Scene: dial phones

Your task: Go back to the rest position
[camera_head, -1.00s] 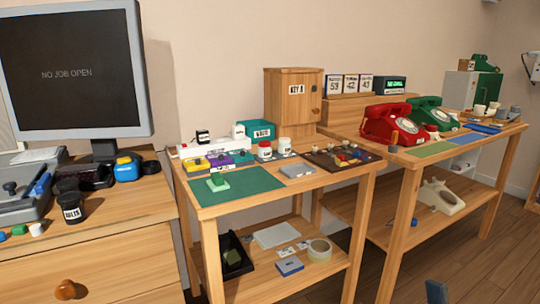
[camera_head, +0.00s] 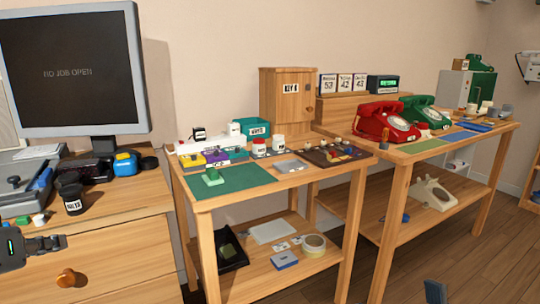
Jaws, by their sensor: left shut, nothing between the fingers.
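My left gripper (camera_head: 56,242) shows at the lower left edge, dark grey and pointing right. Its fingers are shut with nothing between them.
The workbench (camera_head: 300,182) holds a green mat (camera_head: 240,180) and small parts. Red (camera_head: 384,124) and green (camera_head: 425,114) dial phones stand farther right. Open floor (camera_head: 400,275) lies at the lower right.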

